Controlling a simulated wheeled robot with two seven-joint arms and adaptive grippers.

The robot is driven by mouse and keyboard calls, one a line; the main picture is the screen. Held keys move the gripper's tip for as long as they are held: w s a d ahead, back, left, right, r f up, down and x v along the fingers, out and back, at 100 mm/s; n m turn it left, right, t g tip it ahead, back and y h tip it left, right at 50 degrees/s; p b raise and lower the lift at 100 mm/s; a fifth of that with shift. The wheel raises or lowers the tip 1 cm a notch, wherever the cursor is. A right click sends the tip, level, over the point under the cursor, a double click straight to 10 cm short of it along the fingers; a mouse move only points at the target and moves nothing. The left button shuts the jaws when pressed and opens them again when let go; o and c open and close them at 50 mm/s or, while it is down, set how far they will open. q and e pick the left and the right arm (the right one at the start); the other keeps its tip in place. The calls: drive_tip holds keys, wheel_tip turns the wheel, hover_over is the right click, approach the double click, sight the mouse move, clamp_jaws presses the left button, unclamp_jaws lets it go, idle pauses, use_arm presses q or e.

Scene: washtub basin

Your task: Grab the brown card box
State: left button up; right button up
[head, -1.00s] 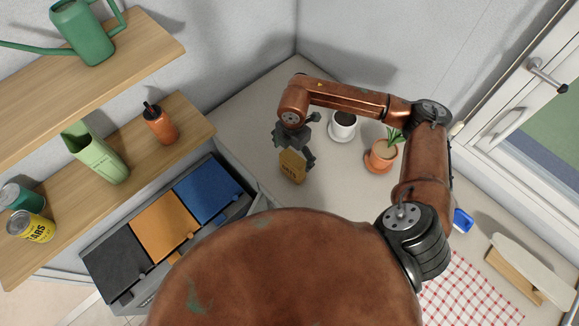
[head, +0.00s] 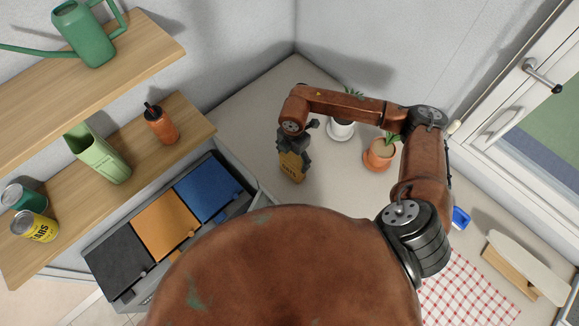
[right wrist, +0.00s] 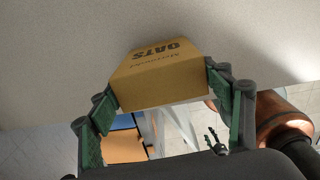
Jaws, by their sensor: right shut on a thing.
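The brown card box (head: 291,166), with dark lettering, is on the grey counter or just above it; I cannot tell which. My right gripper (head: 293,149) is over it and shut on it. In the right wrist view the box (right wrist: 158,83) reads OATS upside down, between the green-padded fingers of the right gripper (right wrist: 163,98). The gripper hides part of the box in the head view. A small dark jaw-like shape, perhaps my left gripper (right wrist: 214,141), shows low in the right wrist view, too small to read.
Behind my right arm stand a white pot (head: 341,129) and a terracotta pot (head: 378,155) with a plant. Left are wooden shelves (head: 185,129) and black, orange and blue bins (head: 164,225). A checked cloth (head: 466,293) lies at lower right. Counter (head: 252,103) behind the box is clear.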

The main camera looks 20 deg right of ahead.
drive_tip(key=c, duration=0.4)
